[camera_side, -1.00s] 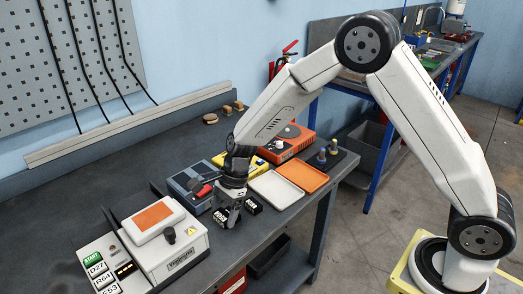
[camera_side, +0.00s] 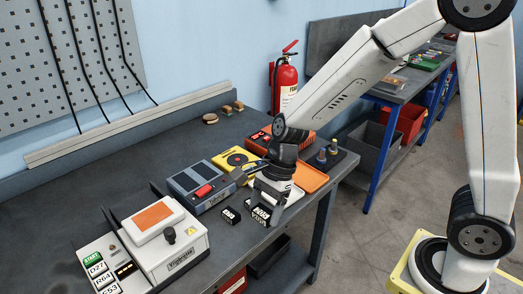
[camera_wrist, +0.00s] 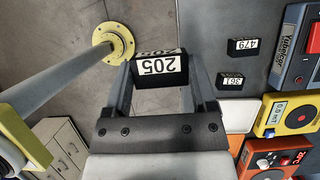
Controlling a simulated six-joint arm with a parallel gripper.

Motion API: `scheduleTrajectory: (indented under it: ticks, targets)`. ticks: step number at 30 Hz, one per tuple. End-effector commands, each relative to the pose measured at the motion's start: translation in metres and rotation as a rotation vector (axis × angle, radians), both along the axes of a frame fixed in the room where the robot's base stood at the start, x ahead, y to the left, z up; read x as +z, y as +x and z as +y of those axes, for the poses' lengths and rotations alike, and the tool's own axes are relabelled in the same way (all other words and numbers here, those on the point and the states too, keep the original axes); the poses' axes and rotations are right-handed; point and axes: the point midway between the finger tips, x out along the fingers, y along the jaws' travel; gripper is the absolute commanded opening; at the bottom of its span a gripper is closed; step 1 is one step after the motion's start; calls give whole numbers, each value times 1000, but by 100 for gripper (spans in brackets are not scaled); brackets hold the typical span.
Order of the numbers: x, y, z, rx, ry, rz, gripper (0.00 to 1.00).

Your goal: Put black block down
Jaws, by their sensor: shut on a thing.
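My gripper (camera_side: 262,214) is shut on a black block with a white label reading 205 (camera_wrist: 158,68). In the wrist view the block sits between the two fingers (camera_wrist: 160,80), with grey floor showing behind it. In the side view the gripper is near the bench's front edge, and the held block (camera_side: 260,213) is partly hidden by the fingers. Two other black blocks lie on the bench, labelled 479 (camera_wrist: 243,45) and 361 (camera_wrist: 231,80). One shows left of the gripper in the side view (camera_side: 230,215). The gap under the held block cannot be judged.
A blue-grey instrument (camera_side: 200,186), a yellow meter (camera_side: 234,162) and an orange device (camera_side: 257,139) stand behind. A white machine (camera_side: 165,245) stands left. The bench's back left is clear.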

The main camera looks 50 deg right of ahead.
Motion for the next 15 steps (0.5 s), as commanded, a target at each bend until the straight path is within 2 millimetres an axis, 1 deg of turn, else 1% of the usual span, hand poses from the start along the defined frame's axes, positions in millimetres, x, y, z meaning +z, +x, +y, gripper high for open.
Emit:
scheduleTrajectory:
  ticks: [6,15]
  targets:
    - [3,-5,-2,0,0,-1,0]
    - [3,-6,-2,0,0,-1,0]
